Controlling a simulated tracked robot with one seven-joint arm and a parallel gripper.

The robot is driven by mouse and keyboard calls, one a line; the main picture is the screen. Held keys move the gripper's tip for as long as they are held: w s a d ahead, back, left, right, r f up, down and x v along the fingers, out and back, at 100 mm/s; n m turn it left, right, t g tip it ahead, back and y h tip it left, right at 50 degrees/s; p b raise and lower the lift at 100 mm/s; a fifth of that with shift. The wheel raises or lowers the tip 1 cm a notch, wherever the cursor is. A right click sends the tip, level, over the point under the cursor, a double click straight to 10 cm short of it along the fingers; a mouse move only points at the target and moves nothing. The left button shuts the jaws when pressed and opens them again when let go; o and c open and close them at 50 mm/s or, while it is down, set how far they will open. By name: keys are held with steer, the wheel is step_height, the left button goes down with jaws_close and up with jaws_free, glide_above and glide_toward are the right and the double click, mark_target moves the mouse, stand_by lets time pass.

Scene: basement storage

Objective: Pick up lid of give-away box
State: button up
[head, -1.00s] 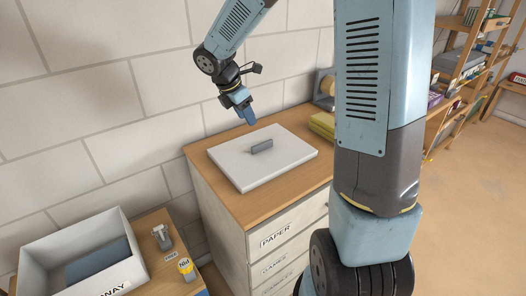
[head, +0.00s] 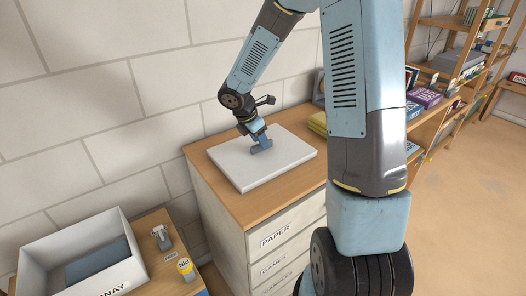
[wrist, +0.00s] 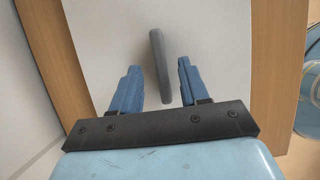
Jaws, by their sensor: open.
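The lid (head: 285,158) is a flat white slab with a grey bar handle, lying on the wooden top of a drawer cabinet. In the wrist view the handle (wrist: 160,66) stands between the two blue fingers of my gripper (wrist: 156,82), with a gap on each side. My gripper (head: 262,146) is open and down at the handle, hiding most of it in the head view. The give-away box (head: 70,248) is a white open box at lower left, its label partly cut off, with a blue-grey thing inside.
The cabinet (head: 262,220) has labelled drawers, one reading PAPER. Yellow items (head: 318,123) stand behind the lid at right. A small bottle (head: 186,268) and another small object (head: 161,237) stand beside the box. Wooden shelves (head: 440,110) are at right.

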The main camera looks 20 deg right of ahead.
steer(key=shift+w+d+f, duration=0.1)
steer(key=shift+d+f, duration=0.1)
steer(key=shift+f, duration=0.45)
steer(key=shift+f, duration=0.25)
stand_by(0.3)
jaws_close()
